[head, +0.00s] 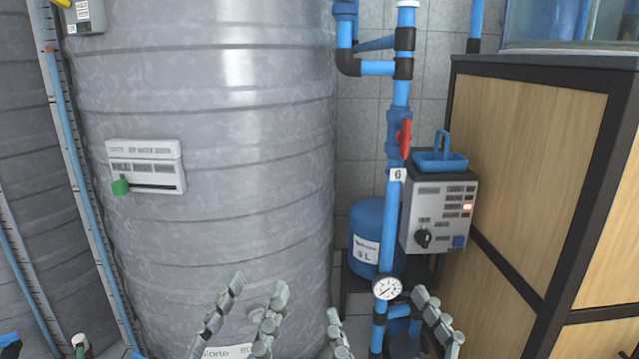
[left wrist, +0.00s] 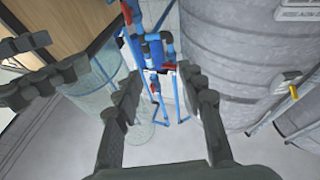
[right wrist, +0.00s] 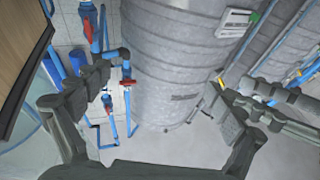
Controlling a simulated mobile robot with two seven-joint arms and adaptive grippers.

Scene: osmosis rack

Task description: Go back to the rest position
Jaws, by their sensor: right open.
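My left gripper (head: 260,283) is at the bottom of the head view, in front of the large grey tank (head: 215,110). Its fingers stand apart with nothing between them, as the left wrist view (left wrist: 162,76) also shows. My right gripper (head: 377,301) is beside it on the right, in front of the blue pipe with a round gauge (head: 387,287). Its fingers are spread wider and empty, also in the right wrist view (right wrist: 163,80). Neither gripper touches anything that I can see. Each wrist view shows the other gripper's fingers close by at its side.
A blue pipe with a red valve handle (head: 404,138) runs up right of the tank. A wood-panelled cabinet (head: 530,150) stands at right. Clear floor (right wrist: 180,152) shows below the grippers.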

